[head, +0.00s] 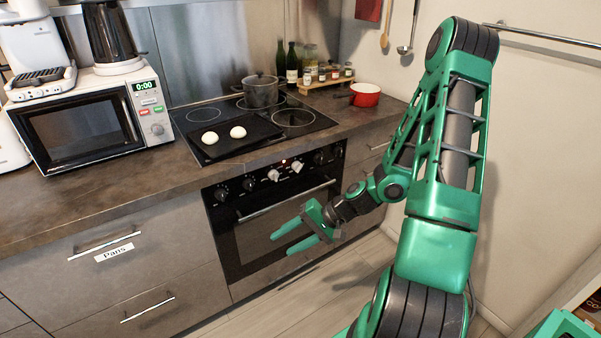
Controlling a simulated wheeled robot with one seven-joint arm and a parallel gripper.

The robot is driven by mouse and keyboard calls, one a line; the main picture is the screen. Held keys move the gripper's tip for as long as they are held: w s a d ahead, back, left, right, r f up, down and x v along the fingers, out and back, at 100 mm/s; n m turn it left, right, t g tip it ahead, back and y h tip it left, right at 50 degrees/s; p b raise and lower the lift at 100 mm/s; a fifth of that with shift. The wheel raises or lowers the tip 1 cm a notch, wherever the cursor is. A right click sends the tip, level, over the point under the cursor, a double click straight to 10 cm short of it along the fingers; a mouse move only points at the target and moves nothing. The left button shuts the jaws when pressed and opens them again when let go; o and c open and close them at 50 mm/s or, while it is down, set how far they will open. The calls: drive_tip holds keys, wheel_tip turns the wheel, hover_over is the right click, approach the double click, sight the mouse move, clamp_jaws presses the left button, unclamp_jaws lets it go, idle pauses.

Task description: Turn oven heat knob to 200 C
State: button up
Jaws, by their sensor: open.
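The oven (280,229) is built in under the cooktop, with its door shut and a bar handle across it. Its control panel carries several black knobs, such as one at the left (221,195), and two white knobs (273,175) near the middle. A small light glows above the white knobs. The knob markings are too small to read, so I cannot tell which is the heat knob or its setting. My gripper (296,236) is open and empty in front of the oven door, below the knobs and apart from them.
A black tray with two white round items (238,132) lies on the cooktop (293,118). A microwave (85,127) is at the left. Drawers (150,262) flank the oven; floor (345,275) is clear.

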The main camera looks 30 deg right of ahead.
drive_tip(key=w+m+t+y, duration=0.1)
drive_tip(key=w+m+t, duration=0.3)
drive_tip(key=w, duration=0.1)
drive_tip(key=m+t+h, duration=0.9)
drive_tip(key=m+h, duration=0.2)
drive_tip(key=m, duration=0.6)
approach(299, 170)
drive_tip(key=w, duration=0.6)
drive_tip(key=w+d, duration=0.1)
drive_tip(key=w, duration=0.2)
drive_tip(key=shift+w+r, duration=0.1)
drive_tip(key=c, duration=1)
